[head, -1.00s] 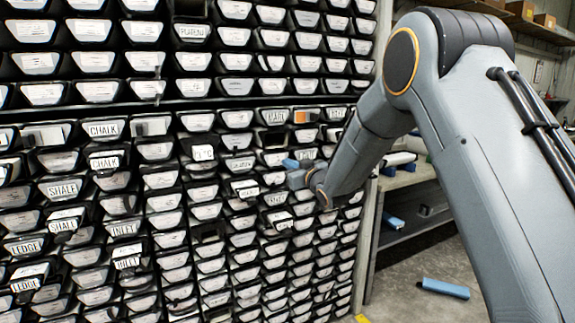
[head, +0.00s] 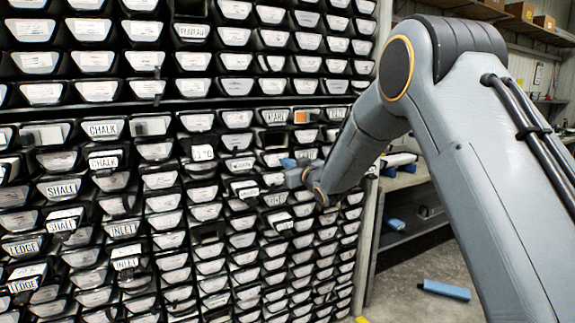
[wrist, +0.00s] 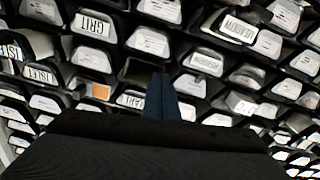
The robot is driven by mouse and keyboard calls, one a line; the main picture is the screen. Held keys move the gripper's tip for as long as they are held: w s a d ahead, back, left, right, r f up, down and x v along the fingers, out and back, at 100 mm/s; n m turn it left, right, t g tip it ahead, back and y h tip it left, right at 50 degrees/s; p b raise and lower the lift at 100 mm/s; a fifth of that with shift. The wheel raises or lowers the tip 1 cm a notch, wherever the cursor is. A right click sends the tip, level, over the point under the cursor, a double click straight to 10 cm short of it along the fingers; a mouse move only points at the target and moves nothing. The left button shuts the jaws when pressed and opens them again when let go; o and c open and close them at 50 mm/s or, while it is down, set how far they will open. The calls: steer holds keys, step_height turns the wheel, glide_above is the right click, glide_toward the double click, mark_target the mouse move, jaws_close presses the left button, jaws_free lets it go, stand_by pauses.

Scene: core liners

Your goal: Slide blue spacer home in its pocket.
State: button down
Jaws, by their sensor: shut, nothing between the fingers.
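A small blue piece, which looks like the blue spacer (head: 288,162), shows at the face of the rack of pockets in the head view. It is right at the end of my gripper (head: 292,176); I cannot tell whether they touch or how deep it sits. My gripper is shut with nothing held between its fingers. In the wrist view a narrow dark blue shape (wrist: 160,98) stands up beyond the black gripper body, in front of the labelled pockets. I cannot tell there how much is spacer and how much is finger. The pocket's inside is hidden.
The rack (head: 120,107) is full of labelled pockets, some with ends sticking out. An orange end (head: 301,117) shows above the blue piece. More blue pieces lie on a right-hand shelf (head: 397,224) and on the floor (head: 446,289). Open floor lies right of the rack.

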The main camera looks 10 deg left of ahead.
stand_by(0.3)
steer(key=b+v, duration=0.1)
steer(key=v, duration=0.9)
steer(key=shift+s+d, duration=0.2)
steer(key=shift+d, duration=0.1)
